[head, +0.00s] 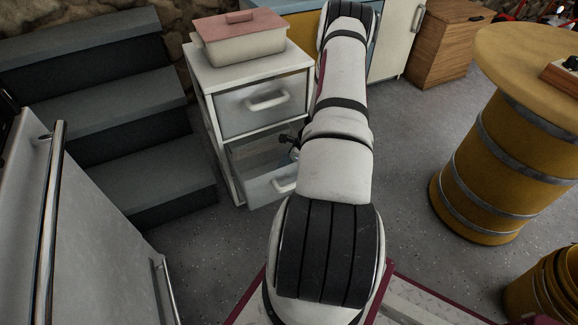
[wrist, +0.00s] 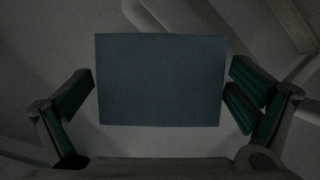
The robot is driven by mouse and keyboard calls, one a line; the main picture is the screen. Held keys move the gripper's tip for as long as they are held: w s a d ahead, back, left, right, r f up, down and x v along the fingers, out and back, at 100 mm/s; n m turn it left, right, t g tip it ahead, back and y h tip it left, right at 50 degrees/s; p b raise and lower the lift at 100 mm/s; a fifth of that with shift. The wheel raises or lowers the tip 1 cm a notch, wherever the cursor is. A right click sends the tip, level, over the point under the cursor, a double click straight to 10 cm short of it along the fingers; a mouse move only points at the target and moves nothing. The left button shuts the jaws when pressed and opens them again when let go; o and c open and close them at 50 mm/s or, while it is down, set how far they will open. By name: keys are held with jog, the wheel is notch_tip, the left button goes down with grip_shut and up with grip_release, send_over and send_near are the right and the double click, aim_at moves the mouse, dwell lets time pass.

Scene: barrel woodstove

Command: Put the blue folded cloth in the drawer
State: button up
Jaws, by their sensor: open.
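The blue folded cloth (wrist: 160,80) shows in the wrist view as a flat, dark blue-grey rectangle. In the head view the cabinet's lower drawer (head: 270,187) is pulled out and the upper drawer (head: 262,106) is closed. My gripper (head: 290,142) is mostly hidden behind my arm, at the lower drawer.
A pink-lidded box (head: 240,38) stands on the white cabinet (head: 203,72). Dark steps (head: 120,110) are to its left, with a grey appliance (head: 85,235) in front. A yellow barrel table (head: 490,150) stands at the right. Open floor lies between cabinet and barrel.

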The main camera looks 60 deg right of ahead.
jog(key=p+v, duration=0.3)
jog(key=v, duration=0.4)
jog(key=shift+s+r, duration=0.1)
jog(key=shift+r, duration=0.2)
